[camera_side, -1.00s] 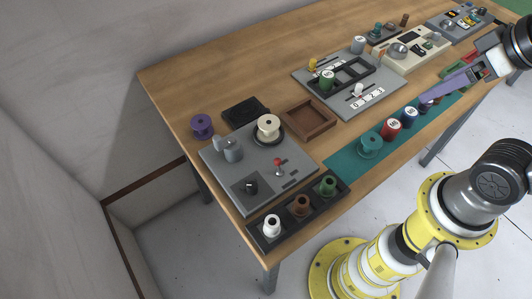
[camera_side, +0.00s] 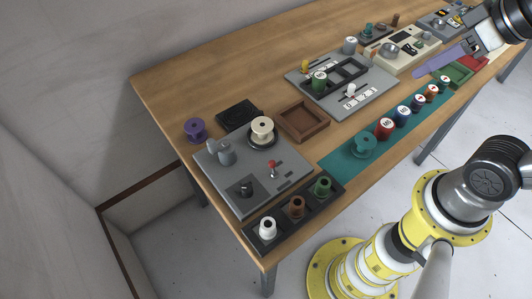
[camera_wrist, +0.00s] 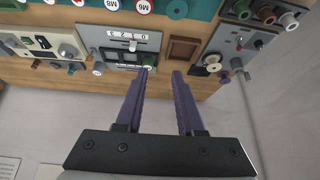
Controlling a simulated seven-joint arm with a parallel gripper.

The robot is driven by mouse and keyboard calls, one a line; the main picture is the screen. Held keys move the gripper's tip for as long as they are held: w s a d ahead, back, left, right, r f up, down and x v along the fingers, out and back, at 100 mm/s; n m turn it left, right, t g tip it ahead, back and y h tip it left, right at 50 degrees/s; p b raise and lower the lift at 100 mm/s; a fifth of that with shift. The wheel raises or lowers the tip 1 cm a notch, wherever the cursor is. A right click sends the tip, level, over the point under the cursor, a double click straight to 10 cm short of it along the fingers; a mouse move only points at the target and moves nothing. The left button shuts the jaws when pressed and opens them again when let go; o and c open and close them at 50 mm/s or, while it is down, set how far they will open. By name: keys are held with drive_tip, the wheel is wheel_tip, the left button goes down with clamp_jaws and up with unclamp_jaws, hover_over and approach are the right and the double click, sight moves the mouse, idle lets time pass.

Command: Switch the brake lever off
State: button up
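A small lever with a red tip (camera_side: 272,165) stands on the grey panel (camera_side: 225,190) at the near left of the table; no label tells me whether it is the brake lever. The same panel shows at the upper right of the wrist view (camera_wrist: 228,40), where the lever is too small to read. My gripper (camera_side: 418,72) is above the right part of the table, well away from this panel. In the wrist view my gripper (camera_wrist: 162,71) has its two purple fingers apart, with nothing between them.
A second grey panel with a slider and numbered scale (camera_side: 350,90) stands mid-table. A brown tray (camera_side: 305,122) lies between the panels. Several spools stand on a teal mat (camera_side: 340,163) and in a black rack (camera_side: 313,210). A purple spool (camera_side: 195,130) stands at the left.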

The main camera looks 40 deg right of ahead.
drive_tip(key=shift+n+g+y, duration=0.5)
drive_tip(key=shift+n+y, duration=0.1)
drive_tip(key=shift+n, duration=0.3)
drive_tip(key=w+a+r, duration=0.1)
drive_tip(key=w, duration=0.1)
drive_tip(key=w+a+r, duration=0.1)
drive_tip(key=w+a, duration=0.1)
drive_tip(key=w, duration=0.1)
drive_tip(key=w+a+r, duration=0.1)
drive_tip(key=w, duration=0.1)
drive_tip(key=shift+w+a, duration=0.25)
drive_tip(key=shift+a, duration=0.05)
clamp_jaws()
drive_tip(key=w+a+f+n+g+y, duration=0.1)
drive_tip(key=w+a+f+n+g, duration=0.1)
drive_tip(key=w+a, duration=0.6)
drive_tip(key=w+a+f+n+g, duration=0.1)
drive_tip(key=a+f+n+g, duration=0.1)
drive_tip(key=a+f, duration=0.9)
drive_tip(key=shift+w+a+f+n+g, duration=0.25)
drive_tip(key=shift+a+g, duration=0.45)
drive_tip(key=shift+a, duration=0.5)
